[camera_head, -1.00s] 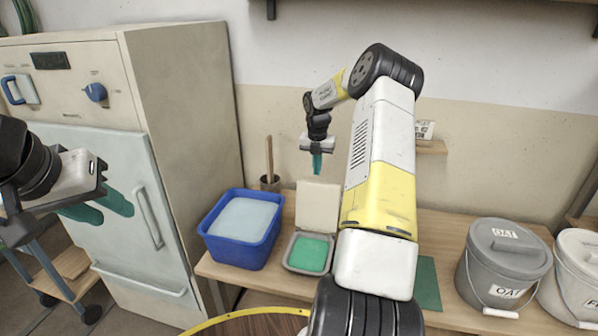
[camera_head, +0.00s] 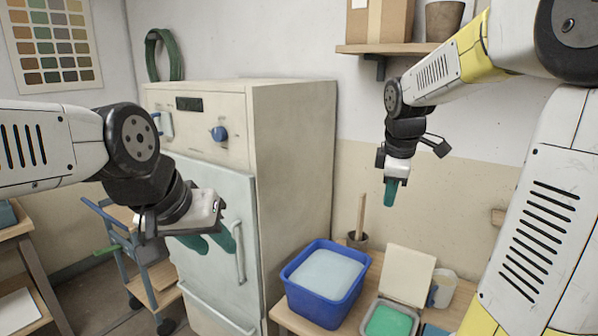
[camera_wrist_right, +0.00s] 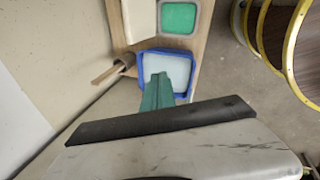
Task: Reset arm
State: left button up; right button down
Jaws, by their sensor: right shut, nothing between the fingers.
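My right gripper (camera_head: 391,192) hangs fingers down in the air in the head view, above the table and in front of the wall. Its green fingers are together with nothing between them. In the right wrist view its fingertips (camera_wrist_right: 158,84) overlap the picture of the blue tub. My left gripper (camera_head: 211,243) is at the left in front of the fridge door. Its two green fingers are apart, with nothing seen between them.
A blue tub (camera_head: 296,296) with pale liquid stands on the wooden table (camera_head: 291,319). A box with green contents (camera_head: 389,322) and an open lid (camera_head: 407,273) is beside it. A fridge (camera_head: 293,165) stands left, a shelf (camera_head: 400,48) hangs above, and a trolley (camera_head: 160,290) stands at the left.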

jog(key=s+a+m+t+y, duration=0.1)
jog(key=s+a+m, duration=0.2)
jog(key=s+m, duration=0.4)
jog(key=s+a+m+t+y, duration=0.1)
jog(key=s+a+m, duration=0.3)
jog(key=s, duration=0.8)
jog(key=m, duration=0.2)
jog(key=shift+s+r+m+y, duration=0.15)
jog(key=shift+r+m+y, duration=0.1)
jog(key=shift+m+y, duration=0.15)
jog(key=shift+s, duration=0.1)
